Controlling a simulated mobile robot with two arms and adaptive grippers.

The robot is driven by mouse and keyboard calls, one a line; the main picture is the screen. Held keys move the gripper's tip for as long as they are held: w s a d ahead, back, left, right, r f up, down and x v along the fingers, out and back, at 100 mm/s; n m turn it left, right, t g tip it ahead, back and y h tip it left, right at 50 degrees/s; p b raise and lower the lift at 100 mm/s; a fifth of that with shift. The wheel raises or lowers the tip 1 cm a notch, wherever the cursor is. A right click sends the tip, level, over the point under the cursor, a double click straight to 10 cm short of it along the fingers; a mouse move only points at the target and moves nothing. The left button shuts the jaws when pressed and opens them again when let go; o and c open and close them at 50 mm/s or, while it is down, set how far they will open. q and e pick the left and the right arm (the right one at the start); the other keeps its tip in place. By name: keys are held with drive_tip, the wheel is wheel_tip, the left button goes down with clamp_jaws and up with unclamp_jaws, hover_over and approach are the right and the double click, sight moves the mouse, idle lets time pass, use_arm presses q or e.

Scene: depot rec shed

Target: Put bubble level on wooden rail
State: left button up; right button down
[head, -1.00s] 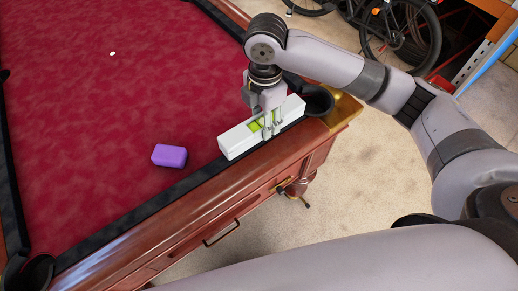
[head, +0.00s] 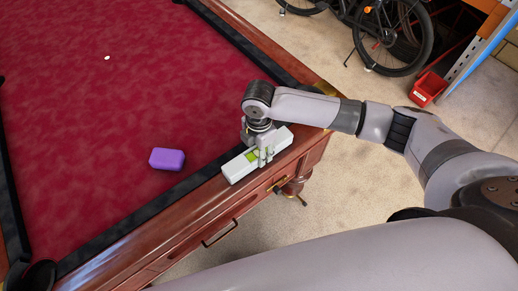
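The bubble level (head: 239,168) is a white bar with a yellow-green vial at its middle. It lies along the wooden rail (head: 187,210) of the pool table, over the rail's top near the corner. My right gripper (head: 262,158) comes down from above with its fingers around the middle of the level and is shut on it. Whether the level's underside touches the wood or is slightly above it, I cannot tell. My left gripper is not in view.
A purple block (head: 167,159) lies on the red cloth (head: 90,110), left of the level. A small white piece (head: 107,58) is farther back. Bicycles (head: 390,35) and a red bin (head: 428,89) stand on the floor beyond. The rail left of the level is clear.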

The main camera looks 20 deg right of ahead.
drive_tip(key=c, duration=1)
unclamp_jaws()
drive_tip(key=shift+f, duration=0.1)
wheel_tip(320, 180, up, 12)
drive_tip(key=b, duration=0.2)
